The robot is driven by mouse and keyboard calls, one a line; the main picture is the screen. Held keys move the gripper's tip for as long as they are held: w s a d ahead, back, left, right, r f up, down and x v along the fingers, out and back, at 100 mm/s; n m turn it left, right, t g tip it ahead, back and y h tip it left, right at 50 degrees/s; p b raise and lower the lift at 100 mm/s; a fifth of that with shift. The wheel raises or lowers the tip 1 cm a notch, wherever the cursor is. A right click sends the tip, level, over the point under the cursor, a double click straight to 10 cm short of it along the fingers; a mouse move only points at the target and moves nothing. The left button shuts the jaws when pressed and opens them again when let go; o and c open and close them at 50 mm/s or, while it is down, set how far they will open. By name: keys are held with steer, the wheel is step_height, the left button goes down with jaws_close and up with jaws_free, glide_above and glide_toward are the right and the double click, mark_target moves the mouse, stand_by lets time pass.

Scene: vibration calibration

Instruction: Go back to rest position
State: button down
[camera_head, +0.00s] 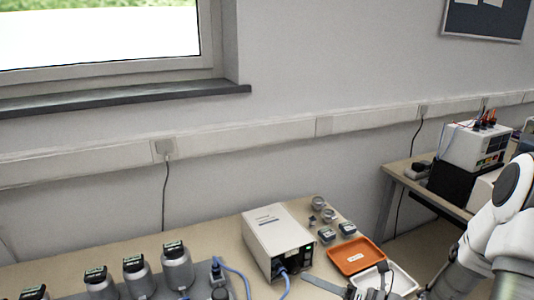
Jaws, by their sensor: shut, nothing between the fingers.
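My arm (500,235) comes in from the right edge and bends down toward the bottom edge. My gripper (352,291) shows only in part at the bottom edge, in front of the white tray (406,283). It is shut, and I see nothing held in it. Its lower part is cut off by the frame.
The bench holds a beige instrument box (277,238) with blue cables, an orange tray (354,256), small round parts (328,215) and several grey cylindrical sensors (177,268). A second bench (405,172) with equipment (475,146) stands at right. The wall and window (100,35) are behind.

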steer(key=s+a+r+n+g+h+p, duration=0.5)
steer(key=s+r+n+g, duration=0.55)
steer(key=n, duration=0.95)
steer(key=s+d+r+n+t+h+p, duration=0.2)
steer(key=s+d+r+n+t+h, duration=0.1)
steer(key=r+n, duration=0.4)
steer(key=s+d+r+n+t+h+p, duration=0.1)
steer(key=s+d+r+n+t+h, duration=0.2)
steer(key=r+n, duration=0.5)
steer(key=s+d+h, duration=0.1)
steer(key=d+h, duration=0.1)
steer(key=h, duration=0.1)
steer(key=shift+d+r+p, duration=0.25)
steer(key=shift+p, duration=0.15)
steer(key=shift+t, duration=0.25)
